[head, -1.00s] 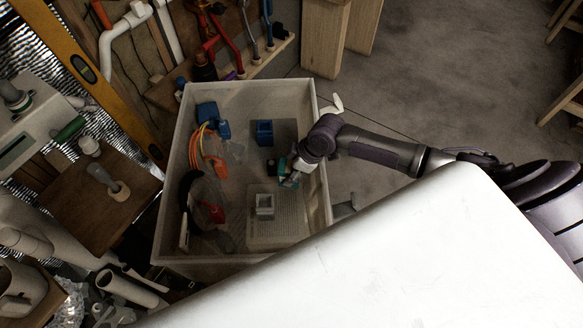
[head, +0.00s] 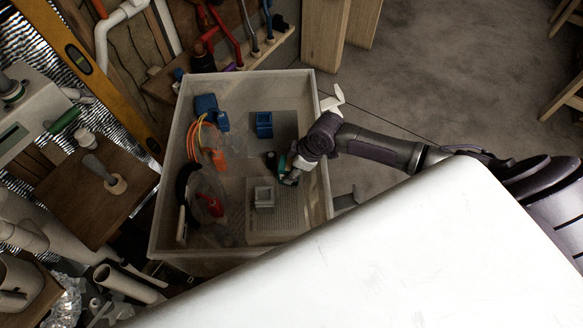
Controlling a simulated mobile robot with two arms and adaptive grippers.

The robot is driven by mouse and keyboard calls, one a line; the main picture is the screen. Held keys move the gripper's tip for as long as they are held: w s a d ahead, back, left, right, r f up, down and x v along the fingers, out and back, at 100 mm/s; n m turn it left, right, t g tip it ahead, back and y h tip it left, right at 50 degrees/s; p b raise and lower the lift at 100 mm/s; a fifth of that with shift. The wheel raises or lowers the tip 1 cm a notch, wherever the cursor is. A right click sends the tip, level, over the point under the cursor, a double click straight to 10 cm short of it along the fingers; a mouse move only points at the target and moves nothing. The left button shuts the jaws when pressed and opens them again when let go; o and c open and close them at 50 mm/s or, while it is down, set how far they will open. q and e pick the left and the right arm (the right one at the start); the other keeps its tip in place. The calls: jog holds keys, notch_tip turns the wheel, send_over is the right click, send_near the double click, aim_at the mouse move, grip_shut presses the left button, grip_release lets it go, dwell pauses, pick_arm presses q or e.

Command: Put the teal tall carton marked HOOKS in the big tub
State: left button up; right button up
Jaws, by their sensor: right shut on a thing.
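The big tub (head: 170,195) is a pale, open, rectangular bin in the middle of the head view. My right gripper (head: 288,172) reaches over the tub's right wall and points down into it. It is shut on a small teal thing (head: 284,160), which I take to be the HOOKS carton; the fingers hide most of it and no marking can be read. The carton is inside the tub's outline, near the right wall. I cannot tell whether it touches the tub's floor. My left gripper is not in view.
The tub holds blue boxes (head: 264,124), orange cables (head: 203,133), a red-handled thing (head: 212,205) and a grey square piece (head: 264,196). A wooden post (head: 325,35) stands behind the tub. A wooden board (head: 75,195) lies to the left. Grey floor (head: 440,75) is open at the right.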

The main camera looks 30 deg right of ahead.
jog(key=shift+f, duration=0.45)
jog(key=o, duration=1.3)
jog(key=v, duration=1.2)
